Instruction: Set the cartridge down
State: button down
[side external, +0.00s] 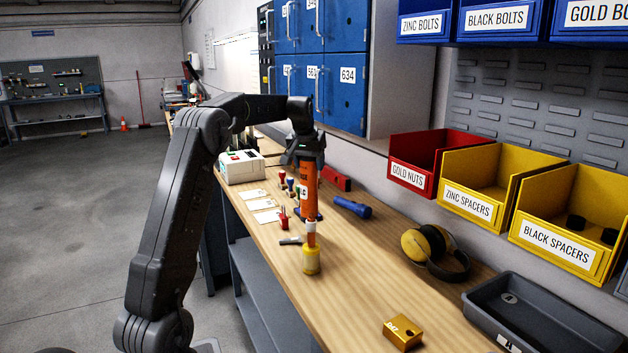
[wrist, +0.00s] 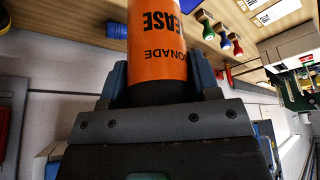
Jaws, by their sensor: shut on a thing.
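The cartridge (side external: 309,187) is an orange tube with a pale label, held roughly upright above the wooden bench. My gripper (side external: 305,162) is shut around its upper part. In the wrist view the cartridge (wrist: 157,45) shows dark lettering ending in "EASE", between the two blue-grey fingers of my gripper (wrist: 160,80). Its lower end lines up in the side view with a small yellow-based bottle (side external: 311,262) with a white and orange top. I cannot tell whether the cartridge touches the bottle or the bench.
A blue torch (side external: 352,207) and yellow ear defenders (side external: 424,244) lie to the right on the bench (side external: 345,275). Small stamps (side external: 291,184) and paper cards (side external: 266,216) are close on the left. A brass block (side external: 402,332) and grey tray (side external: 535,318) are nearer the camera.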

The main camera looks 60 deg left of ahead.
aim_at(314, 178)
jog(key=shift+w+d+f, duration=0.2)
jog(key=shift+w+f, duration=0.15)
jog(key=shift+w, duration=0.25)
jog(key=shift+f, duration=2.15)
jog(key=shift+c, duration=1.7)
grip_release()
